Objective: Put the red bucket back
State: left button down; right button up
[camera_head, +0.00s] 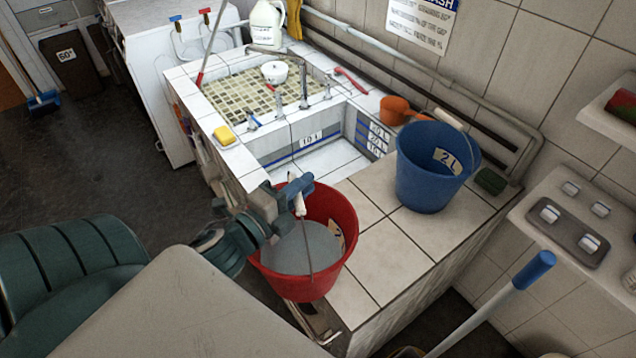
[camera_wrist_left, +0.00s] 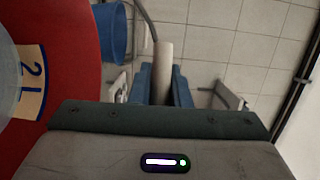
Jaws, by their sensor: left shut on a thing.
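The red bucket (camera_head: 342,262) is at the front left edge of the tiled counter (camera_head: 385,255), holding something grey like water. Its tag shows partly. Whether its base touches the counter is hidden. My left gripper (camera_head: 297,190) is shut on the white grip of the bucket's raised handle, above the rim. In the left wrist view the grip lies between the blue fingers (camera_wrist_left: 163,88), and the red bucket (camera_wrist_left: 75,70) with its "2 L" tag fills the left side. My right gripper is not in view.
A blue bucket (camera_head: 425,185) stands on the counter to the right, near an orange scoop (camera_head: 398,110). The empty sink basin (camera_head: 320,160) is behind the red bucket. A yellow sponge (camera_head: 224,135) lies on the sink rim. A blue-ended pole (camera_head: 505,290) leans at right.

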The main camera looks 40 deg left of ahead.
pick_arm(q)
jog(key=w+d+f+b, duration=0.1)
jog(key=w+f+b, duration=0.1)
jog(key=w, duration=0.5)
jog(key=w+d+f+b, duration=0.1)
jog(key=w+f, duration=0.1)
jog(key=w, duration=0.5)
jog(key=shift+w+d+f+b, duration=0.15)
jog(key=shift+w+d+b, duration=0.25)
dwell(0.5)
